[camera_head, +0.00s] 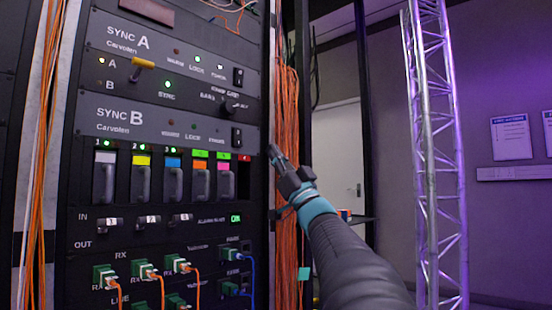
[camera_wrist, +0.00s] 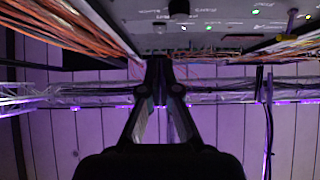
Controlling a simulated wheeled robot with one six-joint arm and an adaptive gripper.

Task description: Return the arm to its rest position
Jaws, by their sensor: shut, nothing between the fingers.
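My gripper (camera_head: 272,152) is shut and empty in the head view. It is raised in front of the right edge of the rack, beside the SYNC B panel (camera_head: 160,128). My arm reaches up to it from the lower right. In the wrist view my gripper (camera_wrist: 160,68) shows with its two fingertips together and nothing between them. The rack face appears at the top of the wrist view (camera_wrist: 210,32). I cannot tell whether the fingertips touch the rack edge.
Orange cable bundles (camera_head: 288,180) hang along the rack's right side, close behind my gripper. A metal truss (camera_head: 432,150) stands to the right. The SYNC A panel (camera_head: 190,60) has a yellow-handled lever (camera_head: 142,64). Fibre connectors (camera_head: 147,270) with orange cables stick out low on the rack.

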